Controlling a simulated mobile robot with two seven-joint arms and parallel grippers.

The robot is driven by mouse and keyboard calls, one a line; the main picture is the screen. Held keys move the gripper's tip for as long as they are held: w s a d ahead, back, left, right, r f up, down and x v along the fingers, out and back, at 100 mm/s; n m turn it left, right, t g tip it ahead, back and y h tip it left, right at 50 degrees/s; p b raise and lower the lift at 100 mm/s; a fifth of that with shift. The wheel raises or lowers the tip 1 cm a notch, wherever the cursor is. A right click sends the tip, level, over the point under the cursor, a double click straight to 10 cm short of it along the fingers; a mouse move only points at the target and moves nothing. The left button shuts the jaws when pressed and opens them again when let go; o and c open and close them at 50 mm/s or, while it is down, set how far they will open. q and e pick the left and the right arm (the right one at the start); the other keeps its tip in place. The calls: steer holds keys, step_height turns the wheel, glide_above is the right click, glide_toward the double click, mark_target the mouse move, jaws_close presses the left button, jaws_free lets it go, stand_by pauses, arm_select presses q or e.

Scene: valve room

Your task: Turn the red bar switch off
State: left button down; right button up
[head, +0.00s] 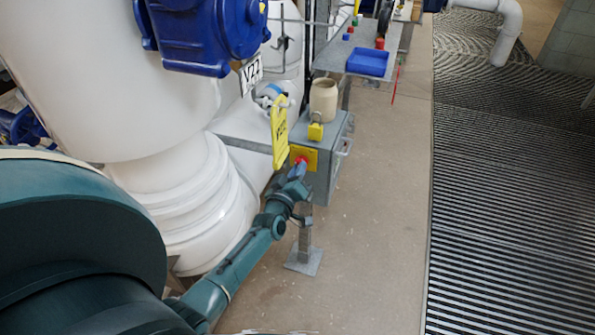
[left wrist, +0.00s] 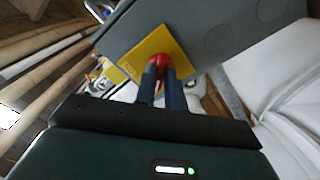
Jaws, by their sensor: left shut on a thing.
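The red bar switch (head: 301,161) sits on a yellow plate (head: 304,152) on the front of a grey box (head: 328,180). My left gripper (head: 297,171) reaches it from below, its fingers shut on the red switch. In the left wrist view the two dark fingers (left wrist: 162,85) close around the red switch (left wrist: 160,61) in front of the yellow plate (left wrist: 150,52). The fingers hide part of the switch, so its exact angle is hard to tell. My right gripper is in neither view.
A beige jar (head: 323,99) and a yellow padlock (head: 316,131) are at the box top. A white pipe (head: 185,190) stands close to my left arm. The floor (head: 375,230) to the right is clear.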

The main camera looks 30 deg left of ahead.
arm_select(q)
steer(key=shift+n, duration=0.6)
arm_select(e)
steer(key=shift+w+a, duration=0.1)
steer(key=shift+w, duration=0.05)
arm_select(q)
steer(key=c, duration=1.5)
jaws_free()
steer(key=shift+c, duration=0.2)
steer(key=shift+o, duration=0.3)
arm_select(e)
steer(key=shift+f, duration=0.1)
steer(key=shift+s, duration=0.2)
